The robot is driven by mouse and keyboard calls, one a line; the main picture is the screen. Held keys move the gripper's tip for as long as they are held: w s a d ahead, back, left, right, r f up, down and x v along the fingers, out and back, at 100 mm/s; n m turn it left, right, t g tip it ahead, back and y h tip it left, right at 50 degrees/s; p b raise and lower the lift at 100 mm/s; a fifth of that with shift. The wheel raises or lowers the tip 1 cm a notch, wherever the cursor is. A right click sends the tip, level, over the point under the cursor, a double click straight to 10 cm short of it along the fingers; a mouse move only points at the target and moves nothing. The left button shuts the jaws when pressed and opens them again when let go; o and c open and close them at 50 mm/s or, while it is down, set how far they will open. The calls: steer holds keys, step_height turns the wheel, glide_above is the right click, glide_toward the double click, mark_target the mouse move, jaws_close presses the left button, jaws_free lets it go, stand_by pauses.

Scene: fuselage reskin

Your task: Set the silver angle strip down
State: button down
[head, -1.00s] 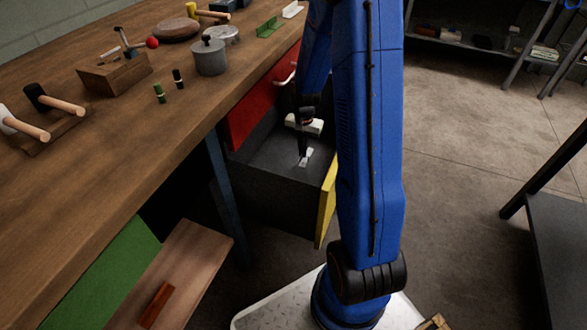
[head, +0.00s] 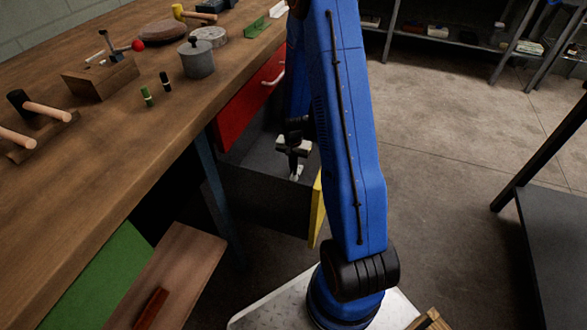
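The silver angle strip (head: 297,174) shows as a small pale piece at the tip of my gripper (head: 294,168), low inside the open dark drawer (head: 262,203) under the workbench. My gripper points down and appears shut on the strip, which has moved along with it. The fingers are dark and small here, so the grip is hard to make out. I cannot tell whether the strip touches the drawer floor. My blue arm hides part of the drawer's right side.
The drawer has a yellow front (head: 317,208). A red drawer front (head: 250,103) with a pale handle is just above. The workbench (head: 150,140) holds a grey pot (head: 197,60), a wooden block (head: 100,78) and a green angle piece (head: 256,27). Open floor lies to the right.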

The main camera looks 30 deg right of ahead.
steer(key=shift+f, duration=0.1)
steer(key=c, duration=2)
jaws_free()
steer(key=shift+r, duration=3.85)
